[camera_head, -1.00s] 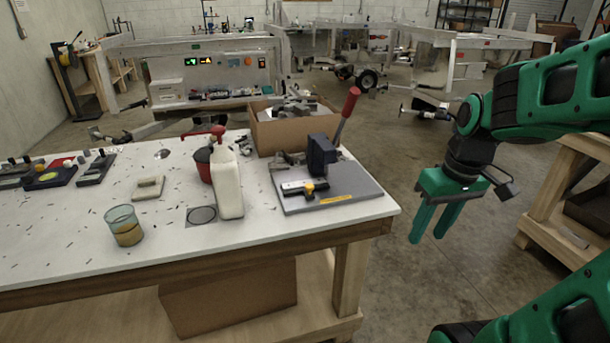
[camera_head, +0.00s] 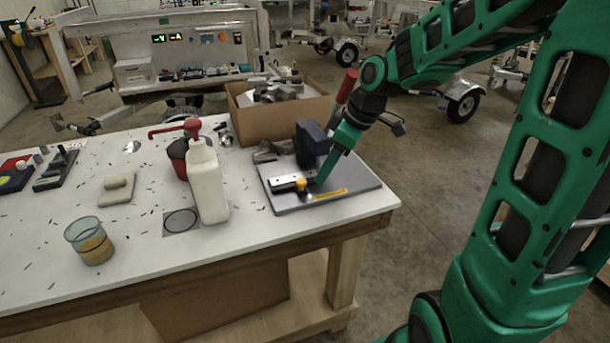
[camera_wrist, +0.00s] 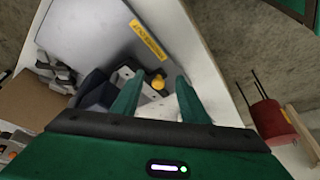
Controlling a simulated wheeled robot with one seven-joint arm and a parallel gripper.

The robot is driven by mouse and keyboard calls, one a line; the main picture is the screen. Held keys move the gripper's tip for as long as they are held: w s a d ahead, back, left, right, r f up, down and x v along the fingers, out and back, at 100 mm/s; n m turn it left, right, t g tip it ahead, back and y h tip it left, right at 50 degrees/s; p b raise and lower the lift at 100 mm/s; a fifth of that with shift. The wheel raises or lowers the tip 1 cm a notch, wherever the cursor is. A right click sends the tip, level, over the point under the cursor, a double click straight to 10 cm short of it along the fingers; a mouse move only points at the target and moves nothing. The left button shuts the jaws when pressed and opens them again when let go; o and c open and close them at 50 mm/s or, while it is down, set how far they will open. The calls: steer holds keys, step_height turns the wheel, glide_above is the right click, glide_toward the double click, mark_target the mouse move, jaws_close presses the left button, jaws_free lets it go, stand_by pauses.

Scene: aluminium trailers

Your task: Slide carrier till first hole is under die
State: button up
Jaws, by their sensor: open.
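The carrier (camera_head: 284,184) is a pale metal bar with a yellow knob (camera_head: 302,186) at its right end. It lies on the grey base plate (camera_head: 345,188) of a small press with a dark blue-black head (camera_head: 311,143). The die and the carrier's holes cannot be made out. My gripper (camera_head: 320,178) is down at the press, just right of the knob. In the wrist view its fingers are apart, with the yellow knob (camera_wrist: 158,82) showing between their tips. No grip or contact can be seen.
The press's red lever (camera_head: 347,86) rises behind my gripper. A cardboard box of metal parts (camera_head: 240,122) stands behind the press. A white bottle (camera_head: 208,185) and a glass jar (camera_head: 88,240) stand to the left. The table's right edge is close to the plate.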

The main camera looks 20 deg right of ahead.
mark_target(302, 181)
steer(key=w+a+f, duration=0.3)
steer(key=w+a, duration=0.1)
steer(key=shift+a+f, duration=0.15)
steer(key=shift+f, duration=0.25)
steer(key=shift+w+a+f, duration=0.1)
steer(key=shift+f, duration=0.35)
